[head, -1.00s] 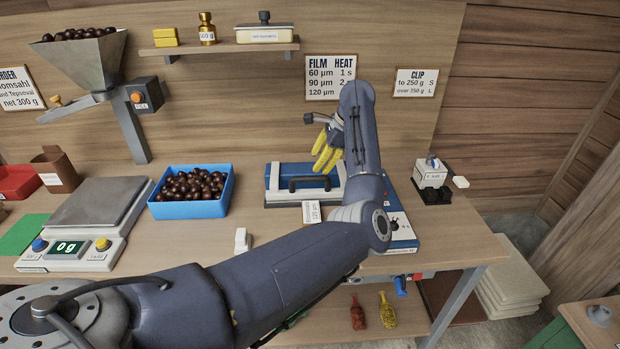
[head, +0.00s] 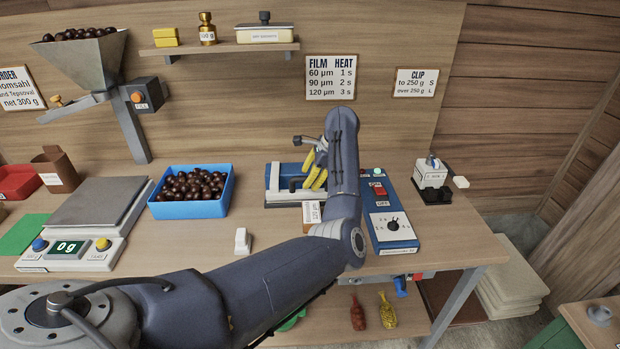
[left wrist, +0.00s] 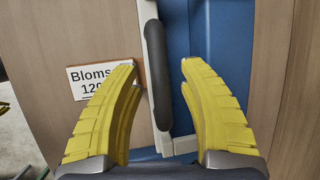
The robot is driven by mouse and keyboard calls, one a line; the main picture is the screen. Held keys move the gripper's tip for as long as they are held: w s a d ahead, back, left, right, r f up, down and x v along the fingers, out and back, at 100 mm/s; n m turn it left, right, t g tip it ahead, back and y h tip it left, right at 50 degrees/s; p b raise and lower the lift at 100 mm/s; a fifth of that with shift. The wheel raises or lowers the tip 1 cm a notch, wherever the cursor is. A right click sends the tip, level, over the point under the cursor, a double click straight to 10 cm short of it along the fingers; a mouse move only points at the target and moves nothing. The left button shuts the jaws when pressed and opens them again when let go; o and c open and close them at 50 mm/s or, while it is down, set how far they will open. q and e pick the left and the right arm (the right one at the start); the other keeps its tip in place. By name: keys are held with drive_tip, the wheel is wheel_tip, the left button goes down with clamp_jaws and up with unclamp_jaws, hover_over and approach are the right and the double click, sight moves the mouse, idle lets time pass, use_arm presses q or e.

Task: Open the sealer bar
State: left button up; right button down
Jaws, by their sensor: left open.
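The sealer is a blue machine (head: 399,217) with a control panel, a dial and red switches, on the right part of the bench. Its sealer bar with a dark handle (head: 292,184) lies low at the sealer's left part, partly hidden by my arm. My left gripper (head: 314,170) is over the bar, its yellow fingers pointing down. In the left wrist view my open fingers (left wrist: 160,75) stand on either side of the dark handle (left wrist: 158,75), with gaps to both and nothing held. My right gripper is not in view.
A blue crate of chestnuts (head: 190,209) and a scale (head: 75,262) stand to the left. A small white clip device (head: 431,176) stands to the right. A small white block (head: 242,241) stands near the bench front.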

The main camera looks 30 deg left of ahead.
use_arm(q)
clamp_jaws()
drive_tip(key=shift+a+r, duration=0.1)
drive_tip(key=shift+r, duration=0.3)
idle(0.4)
